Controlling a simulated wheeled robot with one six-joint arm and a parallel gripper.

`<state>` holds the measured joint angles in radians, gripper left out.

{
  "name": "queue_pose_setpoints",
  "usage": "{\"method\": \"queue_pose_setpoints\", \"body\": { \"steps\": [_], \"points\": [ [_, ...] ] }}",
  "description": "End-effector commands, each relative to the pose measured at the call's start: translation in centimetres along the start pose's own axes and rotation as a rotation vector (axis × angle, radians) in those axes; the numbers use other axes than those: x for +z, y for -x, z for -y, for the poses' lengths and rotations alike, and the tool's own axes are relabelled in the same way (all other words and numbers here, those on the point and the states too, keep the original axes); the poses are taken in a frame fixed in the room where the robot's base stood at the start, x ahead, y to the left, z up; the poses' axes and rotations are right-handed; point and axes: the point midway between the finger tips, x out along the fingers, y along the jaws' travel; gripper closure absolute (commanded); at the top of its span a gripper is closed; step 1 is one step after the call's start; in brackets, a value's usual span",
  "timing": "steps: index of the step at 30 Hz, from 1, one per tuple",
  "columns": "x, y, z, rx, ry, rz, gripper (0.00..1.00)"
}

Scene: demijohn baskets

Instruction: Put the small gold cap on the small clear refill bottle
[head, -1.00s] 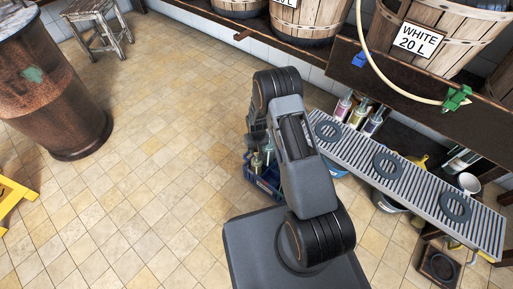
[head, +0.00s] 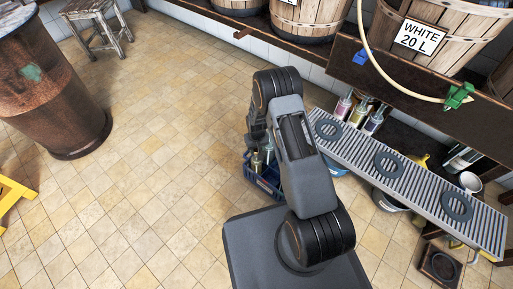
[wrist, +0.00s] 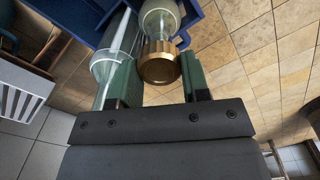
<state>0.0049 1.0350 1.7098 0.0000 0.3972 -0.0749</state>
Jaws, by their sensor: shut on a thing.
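In the wrist view the gold cap (wrist: 160,66) sits between the green fingers of my gripper (wrist: 161,78), which is shut on it. A clear, rounded glass bottle (wrist: 160,14) is directly beyond the cap, in line with it. The cap hides the bottle's mouth, so I cannot tell whether the cap touches the neck or is apart from it.
A blue crate (head: 266,186) holding small bottles stands on the floor beside my arm. Another clear, funnel-shaped vessel (wrist: 103,65) is close to the left finger. A slatted grey shelf (head: 357,152) with dark rings lies right.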

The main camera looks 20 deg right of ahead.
Motion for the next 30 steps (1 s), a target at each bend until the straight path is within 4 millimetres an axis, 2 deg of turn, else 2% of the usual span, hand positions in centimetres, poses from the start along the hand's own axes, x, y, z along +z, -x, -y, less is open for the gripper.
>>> {"method": "queue_pose_setpoints", "body": {
  "steps": [9,23,24,30],
  "points": [
    [-0.01,-0.70,0.00,0.000,0.000,0.000,0.80],
    [-0.01,-0.74,0.00,0.000,0.000,0.000,0.80],
    [-0.01,-0.74,0.00,0.000,0.000,0.000,0.54],
    [0.00,-0.74,0.00,0.000,0.000,0.000,0.35]
  ]
}}
